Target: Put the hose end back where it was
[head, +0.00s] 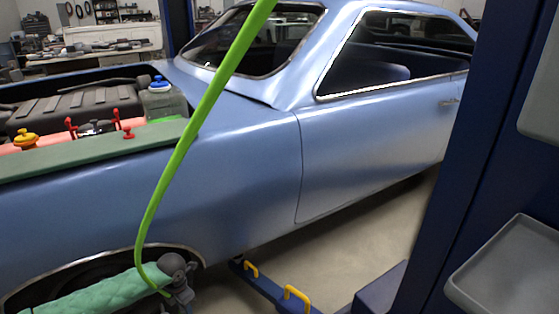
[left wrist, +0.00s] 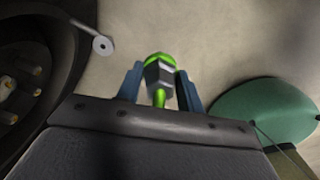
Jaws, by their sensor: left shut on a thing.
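A bright green hose (head: 188,137) hangs from the top of the head view, past the car's blue side, down to my left gripper (head: 180,295) at the bottom edge near the front wheel arch. In the left wrist view the hose end (left wrist: 157,72), a dark fitting with green parts, sits between the two blue-grey fingers of my left gripper (left wrist: 159,88), which is shut on it. Pale floor shows beyond it. The place where the hose end was kept cannot be made out. My right gripper is not in view.
The blue car (head: 235,185) fills the middle, with a green cover (head: 90,152) along its fender. A lift arm (head: 265,285) with yellow handles lies low beside it. A dark blue post (head: 462,150) and a grey tray (head: 510,265) stand at the right.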

